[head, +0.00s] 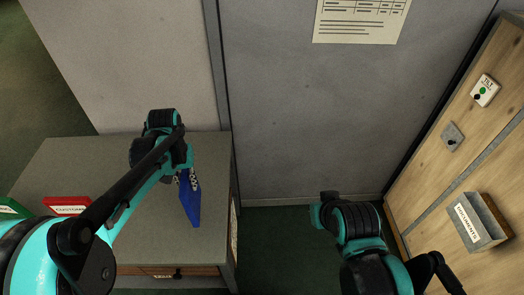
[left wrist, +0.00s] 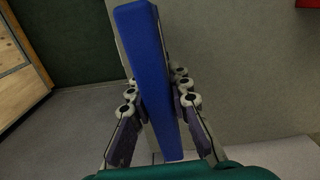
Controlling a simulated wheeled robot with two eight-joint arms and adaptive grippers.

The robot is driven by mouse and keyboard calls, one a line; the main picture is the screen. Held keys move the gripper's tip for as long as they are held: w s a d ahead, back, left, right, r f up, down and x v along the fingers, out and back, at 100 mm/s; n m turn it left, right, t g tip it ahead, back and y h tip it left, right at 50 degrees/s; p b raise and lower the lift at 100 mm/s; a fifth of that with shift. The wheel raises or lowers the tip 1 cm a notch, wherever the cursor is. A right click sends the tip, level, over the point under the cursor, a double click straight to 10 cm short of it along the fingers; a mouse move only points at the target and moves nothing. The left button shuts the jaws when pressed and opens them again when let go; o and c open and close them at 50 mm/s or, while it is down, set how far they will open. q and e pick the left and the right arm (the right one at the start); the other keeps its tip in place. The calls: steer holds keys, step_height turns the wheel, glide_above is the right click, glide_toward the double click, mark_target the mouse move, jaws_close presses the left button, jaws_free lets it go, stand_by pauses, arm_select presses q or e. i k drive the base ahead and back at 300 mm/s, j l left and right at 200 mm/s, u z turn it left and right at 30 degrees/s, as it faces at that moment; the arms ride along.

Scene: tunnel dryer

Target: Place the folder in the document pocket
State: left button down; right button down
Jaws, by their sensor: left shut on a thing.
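The blue folder (head: 191,205) hangs from my left gripper (head: 184,176), above the right part of the grey desk top. In the left wrist view the folder (left wrist: 154,80) stands on edge between the two fingers of my left gripper (left wrist: 157,100), which is shut on it. The document pocket (head: 484,223) is a grey holder with a white label, fixed to the wooden wall at the right, well apart from the folder. My right gripper (head: 330,208) is in front of the grey wall; its fingers are hidden, so I cannot tell whether it is open.
A switch plate (head: 485,90) and a small grey plate (head: 452,137) are on the wooden wall. Open floor lies between desk and wooden wall.

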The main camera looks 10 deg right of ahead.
mark_target(464, 228)
steer(key=i+l+z, duration=0.1)
steer(key=l+z, duration=0.3)
steer(key=i+l+z, duration=0.15)
steer(key=l+z, duration=0.3)
steer(key=i+l+z, duration=0.15)
steer(key=z, duration=0.25)
steer(key=i+l+z, duration=0.25)
steer(key=z, duration=0.2)
steer(key=i+j+z, duration=0.15)
steer(key=j+z, duration=0.3)
steer(key=i+j+z, duration=0.1)
steer(key=j+z, duration=0.2)
steer(key=z, duration=0.15)
steer(key=j+z, duration=0.45)
steer(key=i+l, duration=0.15)
steer(key=l, duration=0.15)
steer(key=i+l, duration=0.2)
steer(key=l, duration=0.1)
